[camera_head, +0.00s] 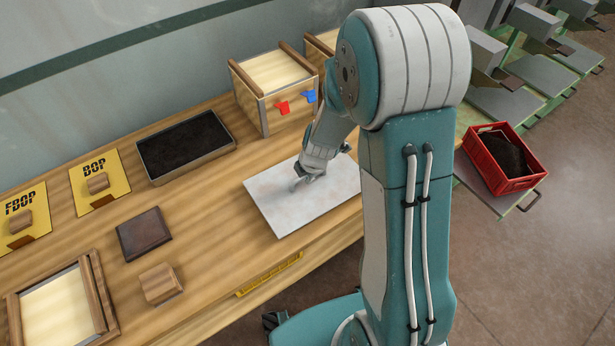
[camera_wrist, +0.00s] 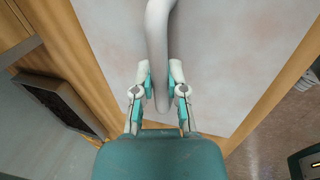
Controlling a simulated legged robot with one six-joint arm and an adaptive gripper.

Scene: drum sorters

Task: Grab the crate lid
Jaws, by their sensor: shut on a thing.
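The crate lid is a flat, pale grey-white panel (camera_head: 283,215) with a curved handle on top. It lies at the front edge of the wooden bench, right of the middle; I cannot tell if it touches the bench top. My gripper (camera_head: 299,184) is over the lid with its fingers at the handle. In the wrist view the lid (camera_wrist: 235,50) fills most of the picture. There my gripper (camera_wrist: 160,92) has one finger on each side of the white handle (camera_wrist: 158,45) and is shut on it. My arm hides the lid's right end.
Wooden boxes (camera_head: 262,100) with red and blue clips stand behind the lid. A dark-filled tray (camera_head: 210,157), a brown slab (camera_head: 143,232) and a wooden block (camera_head: 160,284) are to the left. A red crate (camera_head: 515,186) stands at the right beyond my arm.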

